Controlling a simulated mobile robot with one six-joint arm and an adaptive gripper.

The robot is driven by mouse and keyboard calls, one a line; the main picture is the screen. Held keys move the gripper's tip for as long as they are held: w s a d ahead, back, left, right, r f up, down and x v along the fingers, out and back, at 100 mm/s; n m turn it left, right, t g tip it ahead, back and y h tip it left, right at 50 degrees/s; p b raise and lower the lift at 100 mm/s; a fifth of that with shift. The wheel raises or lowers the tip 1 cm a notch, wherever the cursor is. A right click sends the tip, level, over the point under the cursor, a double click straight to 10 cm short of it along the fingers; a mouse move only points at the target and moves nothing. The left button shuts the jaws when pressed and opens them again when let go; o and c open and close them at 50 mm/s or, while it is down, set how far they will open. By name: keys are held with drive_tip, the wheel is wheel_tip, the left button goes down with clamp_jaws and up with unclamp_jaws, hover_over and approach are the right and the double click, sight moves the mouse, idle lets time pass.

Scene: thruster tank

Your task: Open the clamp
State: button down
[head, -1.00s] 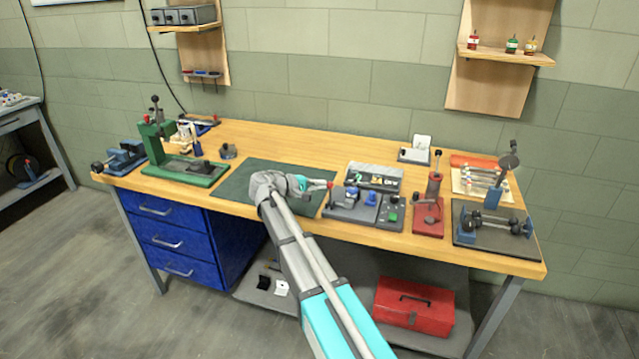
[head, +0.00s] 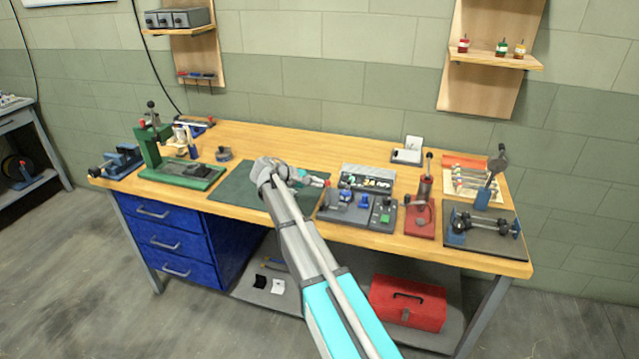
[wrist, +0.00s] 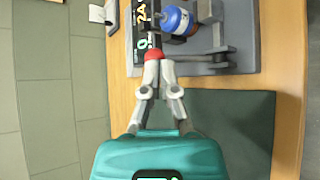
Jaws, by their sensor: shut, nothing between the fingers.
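The clamp is on a grey fixture (head: 338,213) on the bench, right of the dark green mat. Its red-tipped handle (wrist: 152,54) points toward my gripper (wrist: 157,80) in the wrist view. A blue round part (wrist: 177,20) sits on the fixture beyond the handle. My gripper is shut and empty, with its fingertips right at the red tip. I cannot tell whether they touch it. In the head view my gripper (head: 318,181) is at the fixture's left edge, and my wrist partly hides that area.
The green mat (head: 232,190) is bare to the left. A green press (head: 150,146) stands farther left. A red lever device (head: 421,212) and a dark plate with a blue-ended shaft (head: 480,232) stand on the right. A panel (head: 368,177) lies behind the fixture.

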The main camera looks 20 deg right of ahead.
drive_tip(key=shift+d+r, duration=0.1)
drive_tip(key=shift+r, duration=0.1)
drive_tip(key=shift+r+p, duration=0.65)
drive_tip(key=shift+p, duration=0.15)
drive_tip(key=w+r+p+v, duration=0.1)
drive_tip(key=p+v, duration=0.6)
drive_tip(key=v, duration=0.7)
drive_tip(key=shift+d+r+p, duration=0.15)
drive_tip(key=shift+d+p, duration=0.15)
drive_tip(key=shift+p, duration=0.05)
drive_tip(key=shift+w, duration=0.1)
